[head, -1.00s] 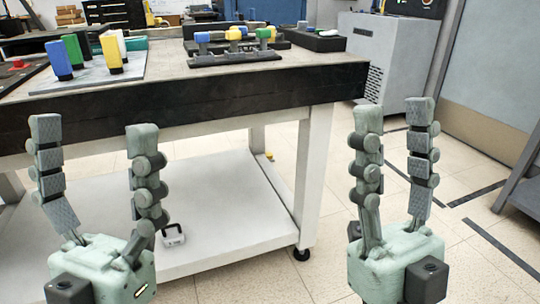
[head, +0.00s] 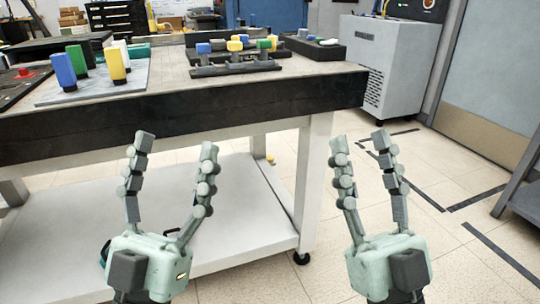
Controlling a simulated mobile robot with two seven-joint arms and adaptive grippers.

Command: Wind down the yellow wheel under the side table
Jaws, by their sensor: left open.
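A small yellow piece (head: 270,159) shows low behind the table's right front leg; it is too small to tell whether it is a wheel. A round yellow knob (head: 236,43) also sits on the table top, in a dark rack among blue and green knobs. The side table (head: 290,104) has a dark front edge, white legs and a white lower shelf (head: 250,215). My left gripper (head: 178,143) is open and empty, fingers up, in front of the shelf. My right gripper (head: 359,142) is open and empty, fingers up, right of the table's front leg.
Upright blue, green, white and yellow blocks stand on a grey plate (head: 95,90) at the table's left. A grey cabinet (head: 385,65) stands behind right. A dark-framed stand (head: 520,195) is at the right edge.

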